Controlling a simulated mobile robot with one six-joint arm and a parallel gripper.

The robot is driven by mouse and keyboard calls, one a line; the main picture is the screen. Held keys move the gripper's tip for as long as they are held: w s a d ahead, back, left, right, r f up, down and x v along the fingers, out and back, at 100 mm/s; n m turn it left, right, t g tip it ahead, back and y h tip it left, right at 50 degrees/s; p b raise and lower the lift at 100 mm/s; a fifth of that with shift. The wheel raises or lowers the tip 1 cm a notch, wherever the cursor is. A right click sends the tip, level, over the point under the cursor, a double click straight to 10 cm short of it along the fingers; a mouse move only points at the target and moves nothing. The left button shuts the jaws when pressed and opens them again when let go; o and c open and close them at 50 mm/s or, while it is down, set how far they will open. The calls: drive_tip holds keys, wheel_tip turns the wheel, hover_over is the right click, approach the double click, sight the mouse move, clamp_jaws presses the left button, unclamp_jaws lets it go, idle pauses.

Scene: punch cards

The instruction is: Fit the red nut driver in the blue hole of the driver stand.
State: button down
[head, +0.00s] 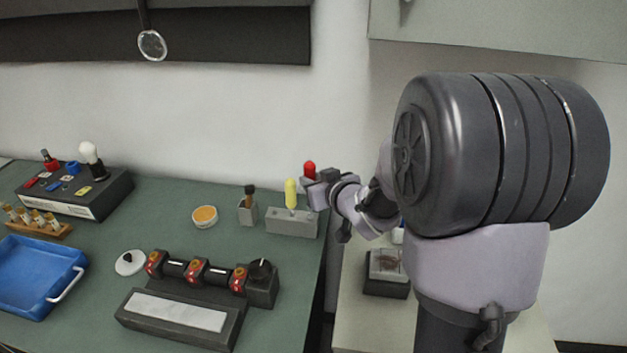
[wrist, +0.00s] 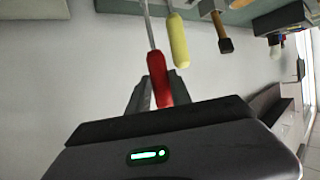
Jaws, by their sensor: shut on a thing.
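The red nut driver (head: 309,169) stands above the right end of the driver stand (head: 291,225), a grey block near the table's right edge. My gripper (head: 314,183) is shut on its red handle. In the wrist view, the red handle (wrist: 158,82) sits between my fingers (wrist: 154,97), and its thin metal shaft runs to the top edge. The tip is out of view there, so I cannot tell whether it is in a hole. A yellow-handled driver (head: 291,193) stands upright in the stand, left of the red one. The blue hole is not visible.
A small grey holder (head: 247,213) with a dark-handled tool is just left of the stand. An orange-topped round dish (head: 205,215) lies further left. The table drops off right of the stand, with a lower pale surface (head: 362,322) beyond.

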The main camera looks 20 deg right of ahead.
drive_tip(key=shift+f+b, duration=0.4)
drive_tip(key=shift+f, duration=0.1)
drive_tip(key=shift+f+b, duration=0.9)
drive_tip(key=shift+f, duration=0.15)
drive_tip(key=shift+f+b, duration=0.85)
drive_tip(key=shift+b, duration=0.15)
drive_tip(key=shift+f, duration=0.2)
drive_tip(key=shift+f+b, duration=0.25)
drive_tip(key=shift+b, duration=0.2)
drive_tip(key=c, duration=0.6)
unclamp_jaws()
